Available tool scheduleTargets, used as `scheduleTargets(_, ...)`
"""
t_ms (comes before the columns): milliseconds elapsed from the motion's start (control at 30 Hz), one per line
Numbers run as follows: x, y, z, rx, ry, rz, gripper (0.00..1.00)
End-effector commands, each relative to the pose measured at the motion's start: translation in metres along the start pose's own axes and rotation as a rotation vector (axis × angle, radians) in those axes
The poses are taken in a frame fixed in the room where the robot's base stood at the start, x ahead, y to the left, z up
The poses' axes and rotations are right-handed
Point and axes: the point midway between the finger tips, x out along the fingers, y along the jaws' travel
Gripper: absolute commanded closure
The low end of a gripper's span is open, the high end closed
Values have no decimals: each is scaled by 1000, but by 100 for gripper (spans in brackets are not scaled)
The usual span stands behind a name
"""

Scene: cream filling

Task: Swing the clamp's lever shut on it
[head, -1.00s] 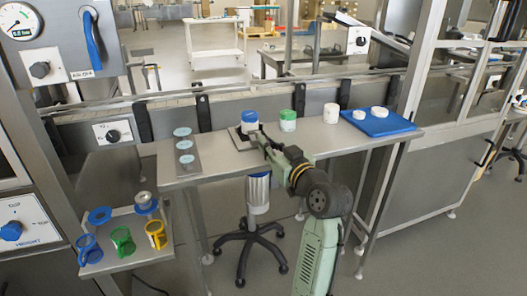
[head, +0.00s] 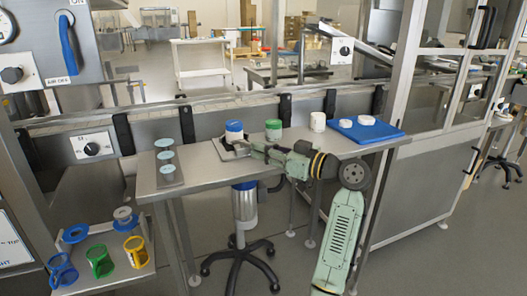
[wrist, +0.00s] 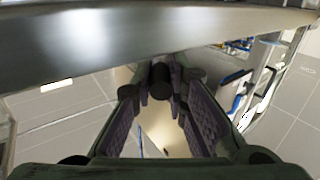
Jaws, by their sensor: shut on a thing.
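A white jar with a blue lid (head: 234,131) stands upright at the clamp's plate (head: 221,153) on the steel table. The clamp itself is small and partly hidden by my gripper in the head view. My gripper (head: 254,149) is just right of the jar, low over the table's front part. In the wrist view its purple-padded fingers (wrist: 160,88) are closed about a dark round bar (wrist: 160,76), which looks like the lever's grip. The lever's exact angle cannot be told, and the jar does not show in the wrist view.
A green-lidded jar (head: 273,129), a white jar (head: 318,121) and a blue tray (head: 367,130) with white lids stand to the right. Pale blue discs lie on a strip (head: 169,176) at left. A side shelf (head: 133,272) holds coloured cups. A stool (head: 241,253) stands beneath.

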Motion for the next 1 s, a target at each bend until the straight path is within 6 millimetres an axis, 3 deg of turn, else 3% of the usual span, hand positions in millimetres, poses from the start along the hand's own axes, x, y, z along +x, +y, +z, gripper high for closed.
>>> scheduleTargets(267, 1, 0, 2, 2, -4, -2, 100)
scheduleTargets(300, 1, 0, 2, 2, -4, -2, 84)
scheduleTargets(600, 1, 0, 1, 1, -3, -1, 65)
scheduleTargets(867, 0, 0, 1, 1, -1, 0, 65)
scheduleTargets(1000, -10, 0, 1, 1, -1, 1, 65)
